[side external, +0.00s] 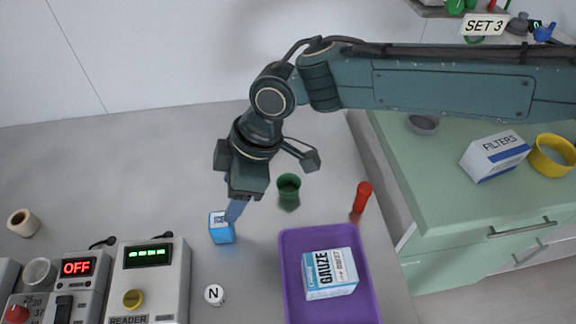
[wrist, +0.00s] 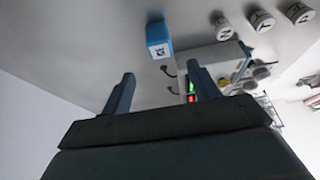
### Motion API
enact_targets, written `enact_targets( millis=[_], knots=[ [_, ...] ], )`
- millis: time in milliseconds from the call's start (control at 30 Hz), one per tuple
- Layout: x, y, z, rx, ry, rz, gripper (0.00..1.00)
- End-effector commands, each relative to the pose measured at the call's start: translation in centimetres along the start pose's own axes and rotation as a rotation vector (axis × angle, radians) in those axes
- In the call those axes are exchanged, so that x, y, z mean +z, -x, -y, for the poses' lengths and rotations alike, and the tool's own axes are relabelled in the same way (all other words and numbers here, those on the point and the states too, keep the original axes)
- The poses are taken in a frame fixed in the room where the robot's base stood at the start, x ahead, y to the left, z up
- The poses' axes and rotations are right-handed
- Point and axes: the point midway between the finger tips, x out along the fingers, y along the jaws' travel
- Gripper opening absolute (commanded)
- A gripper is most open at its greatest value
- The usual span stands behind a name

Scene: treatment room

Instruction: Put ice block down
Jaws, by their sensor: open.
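The ice block (side external: 221,228) is a small blue and white box marked ICE, and it stands on the grey table. It also shows in the wrist view (wrist: 158,40), beyond my fingertips with a gap between. My gripper (side external: 233,212) is open and looks empty; in the side view its finger overlaps the top right of the block. In the wrist view my gripper (wrist: 158,80) shows two blue fingers spread apart with nothing between them.
A purple tray (side external: 290,290) holding a gauze box (side external: 329,274) is at the front right. A green cup (side external: 289,188) and a red bottle (side external: 362,197) stand behind it. A reader device (side external: 150,278) and a white N piece (side external: 214,294) are in front. The table's back left is clear.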

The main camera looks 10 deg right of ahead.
Motion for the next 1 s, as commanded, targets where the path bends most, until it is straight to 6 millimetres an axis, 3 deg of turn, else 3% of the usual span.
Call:
enact_targets(
  millis=[400, 567, 767, 1000],
  knots=[
    [0.0, 0.0, 0.0, 0.0, 0.0, 0.0, 0.61],
    [0.4, 0.9, -0.4, 0.008, -0.016, 0.0, 0.61],
    [2.1, 4.9, -2.1, 0.045, -0.088, -0.002, 0.61],
    [6.6, 12.9, -4.2, 0.12, -0.244, -0.003, 0.61]
  ],
)
